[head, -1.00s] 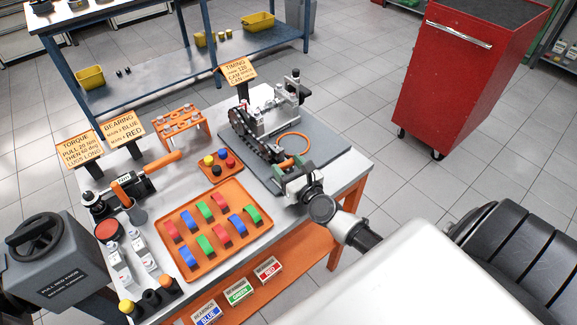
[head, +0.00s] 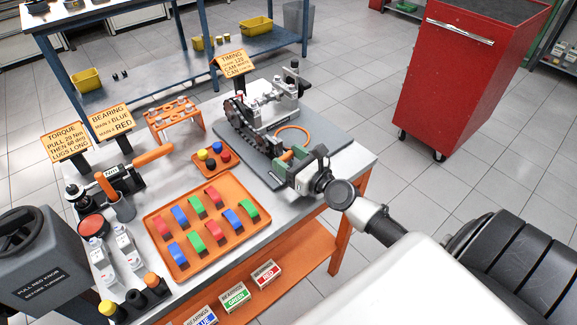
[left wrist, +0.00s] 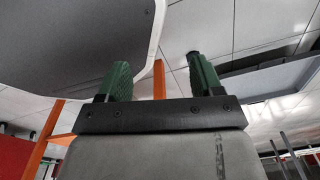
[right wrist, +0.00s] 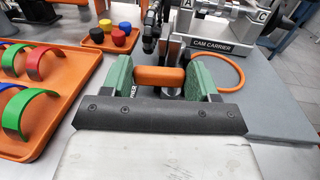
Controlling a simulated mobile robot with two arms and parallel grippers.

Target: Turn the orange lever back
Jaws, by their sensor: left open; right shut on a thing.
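The orange lever (right wrist: 160,77) shows in the right wrist view as a thick orange bar lying crosswise between the green fingers of my right gripper (right wrist: 162,80). The gripper is shut on it, just in front of the grey block marked CAM CARRIER (right wrist: 214,45). In the head view my right gripper (head: 294,165) reaches the near end of the timing rig (head: 262,112), and the lever (head: 286,155) is partly hidden by it. My left gripper (left wrist: 160,80) is out of the head view. In the left wrist view its green fingers are apart with nothing between them.
An orange ring (head: 293,134) lies on the grey mat (head: 325,140) beside the rig. An orange tray (head: 240,250) of coloured bearing shells and a small tray of coloured caps (head: 211,158) are left of the gripper. A red cabinet (head: 450,80) stands beyond the table.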

